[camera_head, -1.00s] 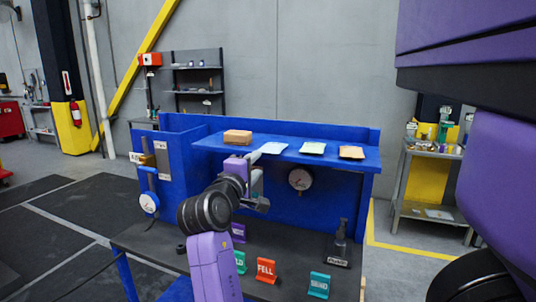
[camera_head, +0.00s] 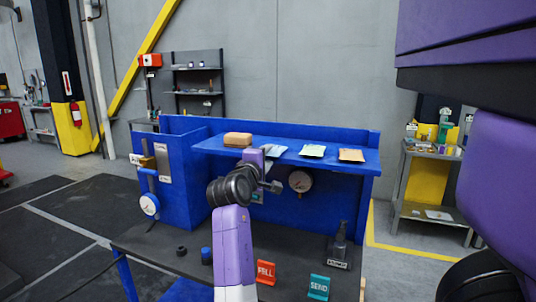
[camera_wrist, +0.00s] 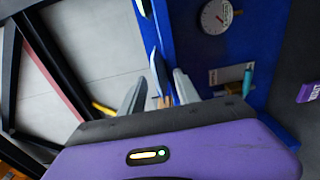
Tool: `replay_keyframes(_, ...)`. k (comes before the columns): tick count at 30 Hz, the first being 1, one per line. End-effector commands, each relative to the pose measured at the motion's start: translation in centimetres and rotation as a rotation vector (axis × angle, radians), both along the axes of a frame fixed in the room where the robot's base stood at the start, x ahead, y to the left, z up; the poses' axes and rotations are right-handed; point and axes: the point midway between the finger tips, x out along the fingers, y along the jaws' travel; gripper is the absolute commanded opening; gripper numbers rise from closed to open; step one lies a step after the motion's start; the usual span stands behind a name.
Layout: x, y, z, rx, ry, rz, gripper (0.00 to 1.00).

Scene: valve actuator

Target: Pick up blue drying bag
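A pale bluish bag (camera_head: 273,150) lies on the raised blue shelf (camera_head: 220,147), just behind my gripper (camera_head: 270,175) in the head view and partly covered by it. I take it to be the blue drying bag, but its colour is faint. A pale bag (camera_head: 312,151) and an orange-brown bag (camera_head: 351,155) lie to its right. In the wrist view, my gripper (camera_wrist: 160,88) has its two grey fingers apart. Between and beyond them show a pale bag edge (camera_wrist: 155,62) and small orange bits. I see nothing clamped.
A brown box (camera_head: 237,139) sits at the shelf's left end. The blue side panel (camera_head: 185,190) stands left.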

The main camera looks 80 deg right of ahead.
Motion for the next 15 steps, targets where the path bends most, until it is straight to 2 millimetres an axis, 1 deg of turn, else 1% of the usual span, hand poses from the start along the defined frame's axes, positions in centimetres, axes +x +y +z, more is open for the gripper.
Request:
replay_keyframes(9, -0.01, -0.22, -0.03, 0.0, 0.0, 0.0, 0.38)
replay_keyframes(11, -0.01, -0.22, -0.03, 0.0, 0.0, 0.0, 0.33)
replay_keyframes(15, -0.02, -0.21, -0.03, 0.0, 0.0, 0.0, 0.2)
